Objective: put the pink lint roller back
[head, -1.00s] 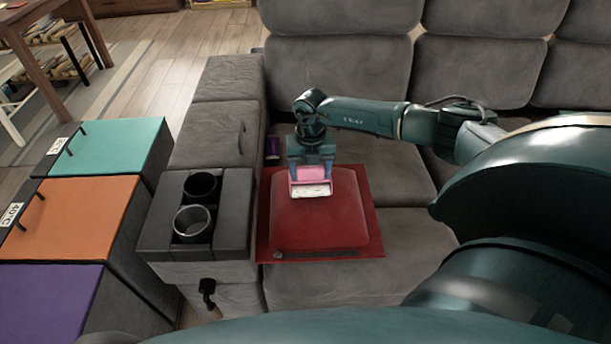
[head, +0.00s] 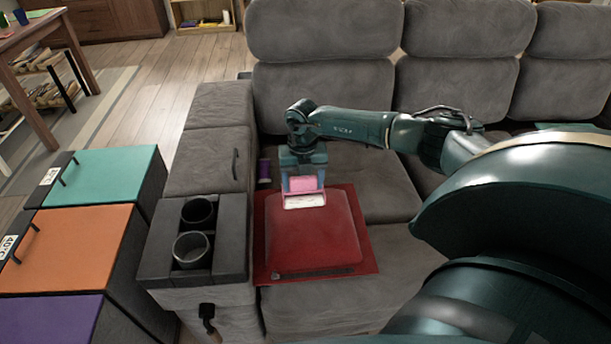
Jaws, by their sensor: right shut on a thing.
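The pink lint roller (head: 304,201), with a white lower edge, is between the fingers of my right gripper (head: 303,181). The gripper is shut on it, pointing down above the far part of a red cushion (head: 318,235) on the sofa seat. I cannot tell whether the roller touches the cushion. My left gripper is not in view.
The grey sofa (head: 325,98) has an armrest console with two cup holders (head: 192,250). A small purple thing (head: 264,170) stands by the armrest. Lidded boxes in teal (head: 112,172), orange (head: 70,250) and purple (head: 45,318) stand at left. The seat right of the cushion is clear.

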